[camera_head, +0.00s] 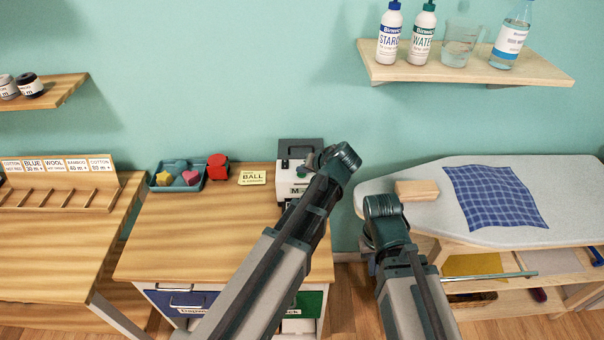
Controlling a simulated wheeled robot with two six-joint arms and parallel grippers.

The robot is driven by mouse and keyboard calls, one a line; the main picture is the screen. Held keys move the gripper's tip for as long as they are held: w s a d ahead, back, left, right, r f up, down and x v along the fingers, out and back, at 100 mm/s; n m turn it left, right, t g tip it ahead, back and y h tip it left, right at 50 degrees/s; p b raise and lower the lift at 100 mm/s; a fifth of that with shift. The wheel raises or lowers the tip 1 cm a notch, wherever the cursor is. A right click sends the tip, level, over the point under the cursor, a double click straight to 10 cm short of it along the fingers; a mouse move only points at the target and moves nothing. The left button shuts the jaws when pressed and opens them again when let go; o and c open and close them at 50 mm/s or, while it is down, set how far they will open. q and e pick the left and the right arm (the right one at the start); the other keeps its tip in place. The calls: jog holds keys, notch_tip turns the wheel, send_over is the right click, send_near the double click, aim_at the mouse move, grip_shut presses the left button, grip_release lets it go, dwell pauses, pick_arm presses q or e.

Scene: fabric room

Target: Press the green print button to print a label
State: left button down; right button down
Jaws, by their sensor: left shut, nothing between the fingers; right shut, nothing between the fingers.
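A label printer (289,187) with a white front and a dark top stands at the back right of the wooden cabinet. A small green spot, which looks like the print button (301,172), shows on its front right. My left arm reaches across the cabinet, and its gripper (312,164) is beside the printer's right side, close to the green spot. It is shut and empty; I cannot tell whether it touches the button. My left arm hides the printer's lower right. My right gripper (371,262) is shut and empty, low between the cabinet and the ironing board, mostly hidden by its wrist.
A yellow card (252,178), a red object (218,167) and a teal tray (155,184) of coloured shapes are left of the printer. The ironing board (460,230) at right holds a wooden block (417,190) and blue checked cloth (495,197). The cabinet top's front (190,250) is clear.

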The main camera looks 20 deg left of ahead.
aim_at(303, 176)
pick_arm(q)
jog(key=shift+r, duration=0.1)
jog(key=shift+r+p, duration=0.5)
jog(key=shift+p, duration=0.05)
notch_tip(303, 176, up, 6)
jog(key=p, duration=0.6)
dwell(0.7)
